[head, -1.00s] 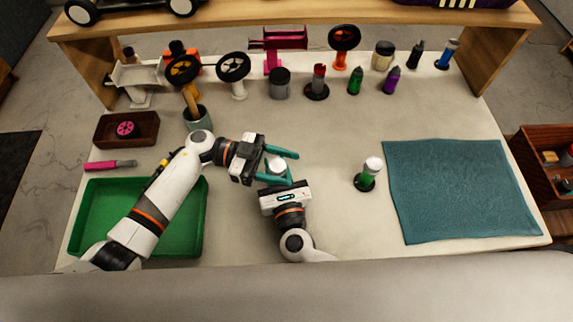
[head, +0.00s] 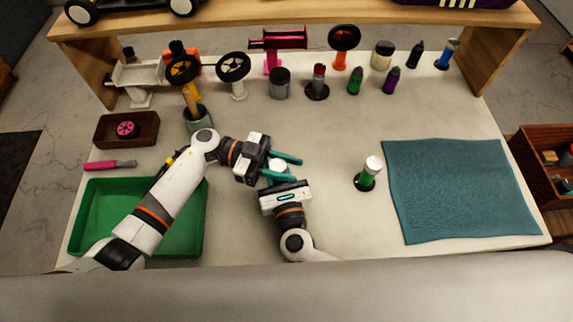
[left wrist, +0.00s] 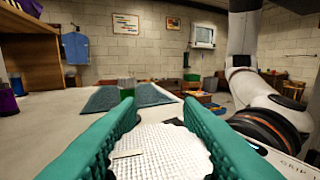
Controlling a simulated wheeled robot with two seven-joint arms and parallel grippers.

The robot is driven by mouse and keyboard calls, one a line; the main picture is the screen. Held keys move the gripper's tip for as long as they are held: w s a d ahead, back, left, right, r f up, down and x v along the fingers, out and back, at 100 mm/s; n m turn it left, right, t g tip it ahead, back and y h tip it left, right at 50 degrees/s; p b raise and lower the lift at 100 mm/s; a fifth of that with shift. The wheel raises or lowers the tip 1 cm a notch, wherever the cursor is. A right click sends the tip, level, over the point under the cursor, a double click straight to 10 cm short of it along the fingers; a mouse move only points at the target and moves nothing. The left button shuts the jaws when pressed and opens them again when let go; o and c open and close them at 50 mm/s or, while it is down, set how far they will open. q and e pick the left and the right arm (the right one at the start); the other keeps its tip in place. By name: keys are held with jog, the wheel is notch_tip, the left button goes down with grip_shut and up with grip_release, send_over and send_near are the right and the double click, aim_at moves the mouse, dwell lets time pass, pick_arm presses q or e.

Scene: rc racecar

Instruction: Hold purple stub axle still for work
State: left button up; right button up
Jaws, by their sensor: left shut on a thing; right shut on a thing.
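My left gripper (head: 298,171) is shut in the head view, its two teal fingers on either side of a pale round piece (head: 278,166). In the left wrist view this piece is a white, finely ridged disc (left wrist: 160,150) between the teal fingers (left wrist: 157,112). My right gripper (head: 285,188) is just in front of it, facing the same spot; its fingertips and what they grip are hidden. I cannot make out a purple stub axle; any part of it at the grippers is hidden.
A green tray (head: 192,240) lies under my left arm. Wheels on stands, bottles and a brown box (head: 148,125) line the back and left.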

aim_at(283, 171)
pick_arm(q)
jog(key=m+g+y, duration=0.1)
jog(key=g, duration=0.1)
jog(key=m+g+y, duration=0.2)
jog(key=m+g, duration=0.1)
jog(key=shift+s+a+g, duration=0.15)
jog(key=shift+s+g, duration=0.1)
jog(key=shift+g, duration=0.05)
jog(key=shift+s+a+f+m+g+y, duration=0.1)
jog(key=shift+s+m+g+y, duration=0.05)
jog(key=shift+m+g+y, duration=0.75)
jog(key=shift+s+a+m+g+y, duration=0.1)
jog(key=shift+m+g+y, duration=0.6)
jog(key=shift+y, duration=0.4)
jog(key=shift+a, duration=0.1)
jog(key=o, duration=1)
notch_tip(283, 171, up, 10)
jog(key=shift+r, duration=0.1)
